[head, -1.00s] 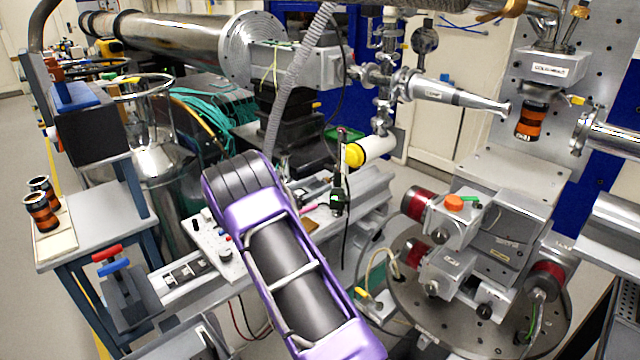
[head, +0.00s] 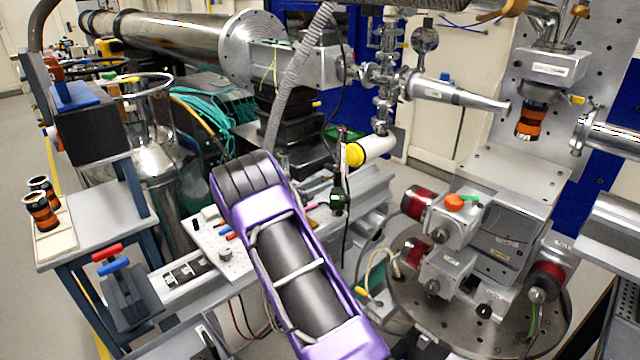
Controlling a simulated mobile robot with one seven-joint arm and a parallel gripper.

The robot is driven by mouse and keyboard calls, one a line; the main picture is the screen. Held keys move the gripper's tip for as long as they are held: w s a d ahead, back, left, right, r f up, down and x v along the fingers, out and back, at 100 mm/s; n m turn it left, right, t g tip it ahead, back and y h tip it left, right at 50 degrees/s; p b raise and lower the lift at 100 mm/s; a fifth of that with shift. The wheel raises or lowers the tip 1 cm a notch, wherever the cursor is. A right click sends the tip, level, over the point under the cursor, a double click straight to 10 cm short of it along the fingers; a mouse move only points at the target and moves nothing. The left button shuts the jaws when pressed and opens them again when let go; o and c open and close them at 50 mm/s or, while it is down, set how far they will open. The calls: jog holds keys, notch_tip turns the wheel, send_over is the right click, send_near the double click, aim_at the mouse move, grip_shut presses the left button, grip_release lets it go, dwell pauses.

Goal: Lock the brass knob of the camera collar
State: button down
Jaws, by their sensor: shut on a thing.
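My purple and black arm (head: 290,255) rises from the bottom middle of the head view. Its far end (head: 245,175) hides whatever is behind it, and I cannot see my gripper's fingers. A brass-coloured knob-like part (head: 580,11) shows above a labelled grey block (head: 541,68) at the upper right. A black and orange cylinder (head: 531,120) hangs below that block. I cannot tell whether these belong to the camera collar. No brass knob being held is visible.
A round perforated table (head: 455,325) carries grey stages with red motors (head: 417,203) on the right. A white cylinder with a yellow ring (head: 355,155) and a dark hanging object (head: 340,195) are right of my arm. A side table (head: 90,235) stands left.

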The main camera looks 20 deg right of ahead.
jog(key=shift+b, duration=0.4)
jog(key=shift+s+f+m+b, duration=0.1)
jog(key=shift+m+b, duration=2.1)
jog(key=shift+m, duration=1.9)
jog(key=shift+s+f+m+b, duration=0.1)
jog(key=shift+m+b, duration=2.1)
jog(key=shift+m, duration=1.9)
jog(key=shift+d, duration=0.1)
jog(key=c, duration=0.6)
grip_release()
